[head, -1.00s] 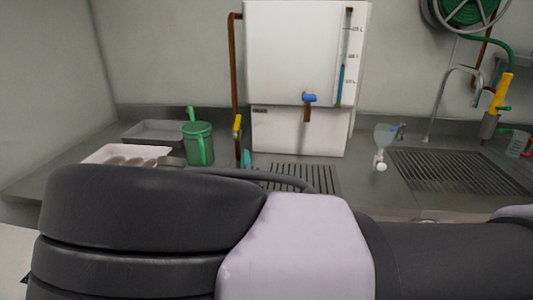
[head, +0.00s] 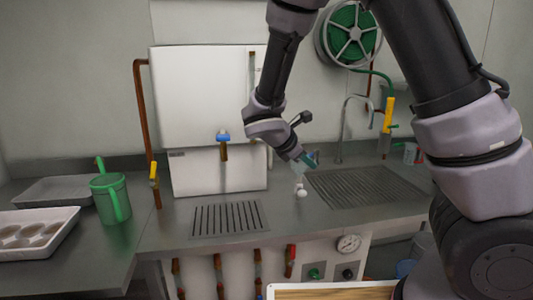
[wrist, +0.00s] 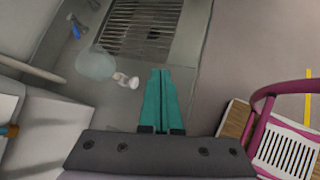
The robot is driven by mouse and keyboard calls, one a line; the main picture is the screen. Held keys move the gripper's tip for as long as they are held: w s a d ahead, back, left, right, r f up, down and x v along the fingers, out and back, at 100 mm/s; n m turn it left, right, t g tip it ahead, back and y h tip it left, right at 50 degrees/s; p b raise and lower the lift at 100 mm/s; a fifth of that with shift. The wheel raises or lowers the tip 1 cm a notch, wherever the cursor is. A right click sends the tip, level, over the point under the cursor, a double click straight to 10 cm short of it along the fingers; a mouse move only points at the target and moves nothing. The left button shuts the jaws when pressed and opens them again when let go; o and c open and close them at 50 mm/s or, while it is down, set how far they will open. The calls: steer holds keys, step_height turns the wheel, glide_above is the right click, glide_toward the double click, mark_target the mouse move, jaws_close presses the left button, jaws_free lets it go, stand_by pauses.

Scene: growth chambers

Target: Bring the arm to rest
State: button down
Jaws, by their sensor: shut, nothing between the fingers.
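My arm is raised and bent, coming from the right side of the head view and reaching over the counter. My gripper (head: 311,160) hangs above the counter near the drain grates. Its teal fingers also show in the wrist view (wrist: 161,100), pressed together with nothing between them.
A white tank (head: 205,100) with a blue tap (head: 223,137) stands behind a small grate (head: 228,218). A green watering can (head: 108,198) and a white tray (head: 40,252) are at left. A slatted sink grate (head: 360,187), curved faucet (head: 343,125) and hose reel (head: 350,35) are at right.

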steer(key=s+d+r+m+g+y, duration=0.45)
steer(key=s+d+r+m, duration=0.45)
steer(key=m, duration=0.4)
steer(key=s+d+r+m+t+y, duration=0.3)
steer(key=s+r+m+t+y, duration=0.2)
steer(key=s+r+m, duration=0.3)
step_height(320, 180, up, 4)
steer(key=m, duration=0.4)
steer(key=shift+s+d, duration=0.15)
steer(key=shift+s, duration=0.15)
